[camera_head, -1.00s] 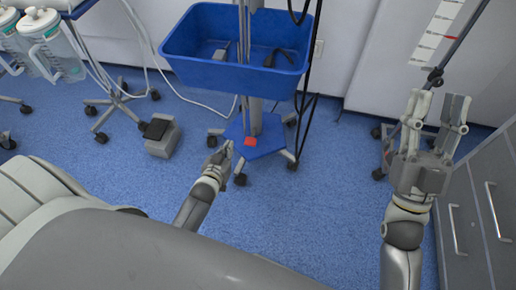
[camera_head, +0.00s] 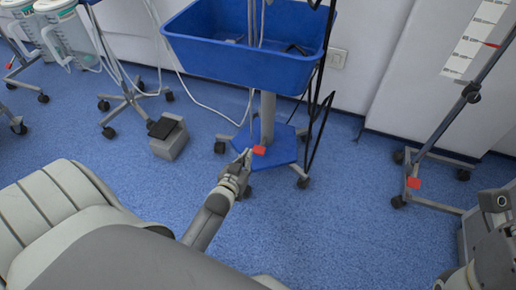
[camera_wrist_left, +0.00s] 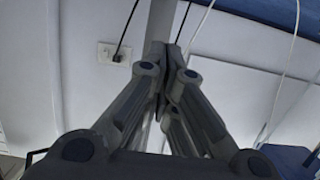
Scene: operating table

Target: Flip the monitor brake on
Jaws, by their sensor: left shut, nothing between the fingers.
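The monitor stand has a blue base plate (camera_head: 277,148) on casters, with a small red brake pedal (camera_head: 259,150) on its front left part. My left gripper (camera_head: 246,156) is low over the floor, with its fingertips just left of the red pedal. I cannot tell whether they touch it. Its fingers are shut and empty, and meet in the left wrist view (camera_wrist_left: 165,75). The pedal does not show in that view. The monitor itself is out of view. Only a part of my right arm shows at the lower right; its gripper is out of view.
A blue bin (camera_head: 243,45) hangs on the stand's pole above the base. A grey foot pedal box (camera_head: 169,137) stands on the floor to the left. A wheeled stand at the right has another red pedal (camera_head: 413,183). A padded grey table (camera_head: 62,215) fills the lower left.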

